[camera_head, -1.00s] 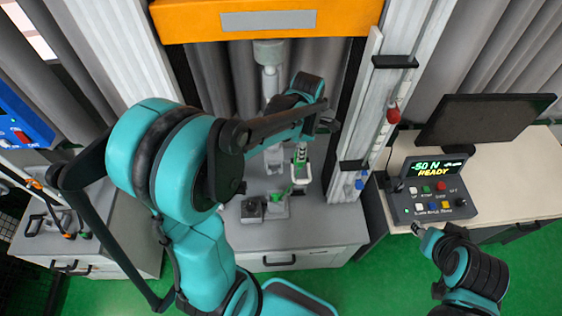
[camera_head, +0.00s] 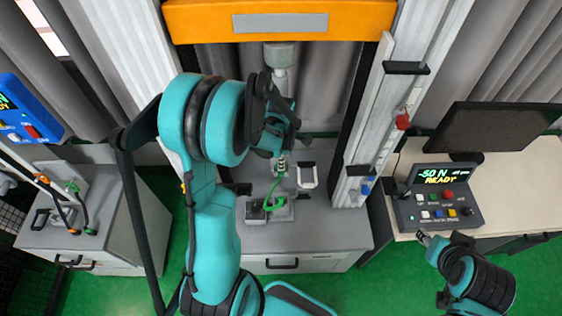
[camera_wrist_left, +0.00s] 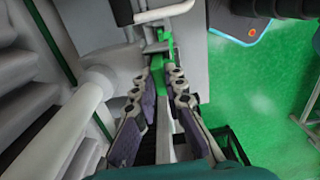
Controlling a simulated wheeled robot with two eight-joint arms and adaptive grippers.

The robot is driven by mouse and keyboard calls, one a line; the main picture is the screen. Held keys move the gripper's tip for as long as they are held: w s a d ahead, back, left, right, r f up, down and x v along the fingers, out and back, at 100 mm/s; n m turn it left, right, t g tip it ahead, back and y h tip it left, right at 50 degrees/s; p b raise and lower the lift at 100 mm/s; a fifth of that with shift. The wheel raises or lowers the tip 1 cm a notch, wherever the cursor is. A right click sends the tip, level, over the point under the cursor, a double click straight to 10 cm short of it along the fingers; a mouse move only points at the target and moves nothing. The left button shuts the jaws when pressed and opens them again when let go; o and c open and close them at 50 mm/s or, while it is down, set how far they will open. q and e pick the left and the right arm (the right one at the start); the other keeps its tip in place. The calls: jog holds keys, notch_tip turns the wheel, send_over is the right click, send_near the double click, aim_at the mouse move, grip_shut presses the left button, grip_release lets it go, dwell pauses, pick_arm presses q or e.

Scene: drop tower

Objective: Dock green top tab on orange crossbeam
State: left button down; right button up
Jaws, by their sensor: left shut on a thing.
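The orange crossbeam (camera_head: 283,22) spans the top of the head view, with a grey plate on its front. My left gripper (camera_head: 281,170) hangs well below it, over the grey bench. Its fingers are shut on the green tab (camera_wrist_left: 159,57), seen between the fingertips in the left wrist view. In the head view a curved green piece (camera_head: 272,200) runs below the fingertips to a small grey fixture; I cannot tell whether the two are joined. My right gripper (camera_head: 424,238) is at lower right by the control panel; its jaws are too small to read.
A grey rod (camera_head: 280,62) hangs under the crossbeam. A white handle-shaped bracket (camera_head: 307,177) stands just right of my left gripper. The right column (camera_head: 390,105) carries red and blue knobs. A control panel (camera_head: 437,205) and dark monitor (camera_head: 490,128) sit on the right desk.

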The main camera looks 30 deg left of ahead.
pick_arm(q)
jog(key=shift+f, duration=0.1)
jog(key=c, duration=1.6)
grip_release()
notch_tip(320, 180, up, 12)
jog(key=p, duration=0.1)
jog(key=s+d+r+m+t, duration=0.2)
jog(key=s+d+m, duration=0.1)
jog(key=m, duration=0.5)
jog(key=s+d+r+m+t, duration=0.2)
jog(key=s+d+m, duration=0.2)
jog(key=m, duration=0.4)
jog(key=s+d+r+m+t, duration=0.2)
jog(key=s+d+m+t, duration=0.1)
jog(key=m, duration=0.5)
jog(key=shift+s+d, duration=0.35)
jog(key=shift+s, duration=0.2)
